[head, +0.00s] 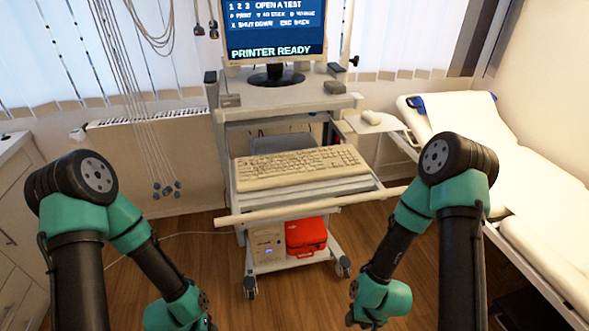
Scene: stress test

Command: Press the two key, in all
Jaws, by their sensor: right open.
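A beige keyboard (300,165) lies on the pull-out shelf of a wheeled cart, its number pad at the right end. The key legends are too small to read, so I cannot pick out the two key. My right gripper (354,318) is low at the bottom edge, only partly in view, in front of and to the right of the keyboard, apart from it. It is open. My left arm (172,285) reaches down to the bottom edge, left of the cart; its fingers are not in view. Neither arm touches the keyboard.
A monitor (275,30) reading "PRINTER READY" stands on the cart's upper shelf (285,97). A pale bar (315,207) runs across the cart's front. A red case (306,235) sits low on the cart. A bed (490,150) is at the right. Cables hang at the left.

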